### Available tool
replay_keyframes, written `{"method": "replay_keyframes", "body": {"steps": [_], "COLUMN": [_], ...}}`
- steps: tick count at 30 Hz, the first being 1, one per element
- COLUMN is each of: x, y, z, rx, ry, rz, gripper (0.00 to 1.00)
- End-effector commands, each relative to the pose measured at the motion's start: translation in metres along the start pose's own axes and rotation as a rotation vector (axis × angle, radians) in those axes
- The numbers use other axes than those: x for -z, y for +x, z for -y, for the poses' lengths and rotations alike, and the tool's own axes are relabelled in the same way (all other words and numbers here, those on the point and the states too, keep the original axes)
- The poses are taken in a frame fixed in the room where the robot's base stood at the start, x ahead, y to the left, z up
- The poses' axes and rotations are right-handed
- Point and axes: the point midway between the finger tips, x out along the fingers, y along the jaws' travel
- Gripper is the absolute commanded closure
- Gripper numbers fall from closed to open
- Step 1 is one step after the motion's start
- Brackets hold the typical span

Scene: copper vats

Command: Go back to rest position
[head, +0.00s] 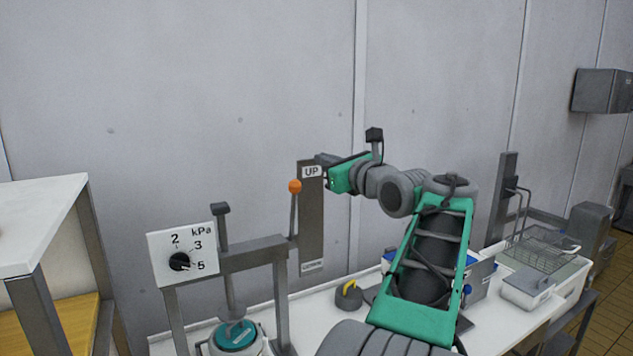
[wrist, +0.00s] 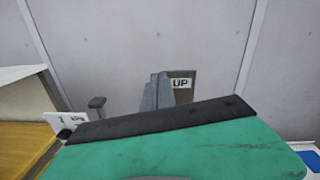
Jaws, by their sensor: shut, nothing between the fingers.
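My gripper (head: 322,159) is raised in front of the wall, close to the top of a grey upright plate (head: 312,225) marked UP. In the wrist view my gripper's fingers (wrist: 158,92) are together with nothing between them, beside the UP label (wrist: 181,83). A lever with an orange ball knob (head: 295,187) stands just left of the plate, with the knob at the upper part of it. My gripper is apart from the knob, above and to its right. The knob does not show in the wrist view.
A dial panel (head: 182,255) marked kPa stands at left, above a teal-lidded vessel (head: 236,336). A yellow-handled weight (head: 349,294) sits on the white counter. A wire basket (head: 541,252) and a grey box (head: 528,287) are at right. A white shelf (head: 40,222) stands far left.

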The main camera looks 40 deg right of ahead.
Motion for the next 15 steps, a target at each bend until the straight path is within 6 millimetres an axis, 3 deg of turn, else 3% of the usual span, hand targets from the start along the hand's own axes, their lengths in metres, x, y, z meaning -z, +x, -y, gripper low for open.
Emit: {"method": "replay_keyframes", "body": {"steps": [5, 15], "x": [-0.0121, -0.0128], "y": [-0.0056, -0.0050], "z": [0.0020, 0.0004], "rx": [-0.002, -0.005], "ry": [0.001, 0.002], "rz": [-0.002, -0.002], "gripper": [1.00, 1.00]}}
